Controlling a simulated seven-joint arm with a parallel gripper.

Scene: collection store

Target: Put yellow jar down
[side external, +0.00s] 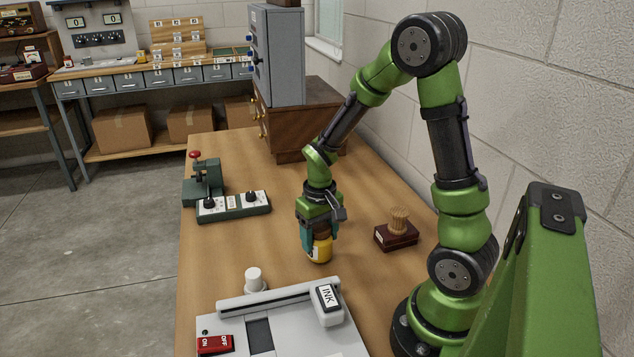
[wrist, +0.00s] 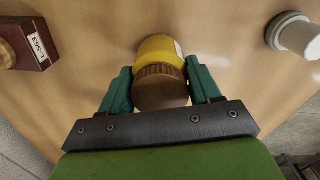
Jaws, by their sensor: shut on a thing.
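The yellow jar (side external: 320,250) is between the teal fingers of my gripper (side external: 318,238), at the middle of the wooden table (side external: 240,260). It is upright, with its base on or very close to the tabletop; I cannot tell if it touches. In the wrist view the jar (wrist: 160,50) has a brown wooden lid and a pale label at its right. My gripper (wrist: 160,88) is shut on it, one finger at each side of the lid. Part of the jar is hidden by the fingers and lid.
A wooden stamp block (side external: 397,232) stands right of the jar. A grey machine with an INK block (side external: 327,302) and a white knob (side external: 254,280) are in front. A switch box (side external: 232,206) and green press (side external: 203,178) stand to the left. Bare table surrounds the jar.

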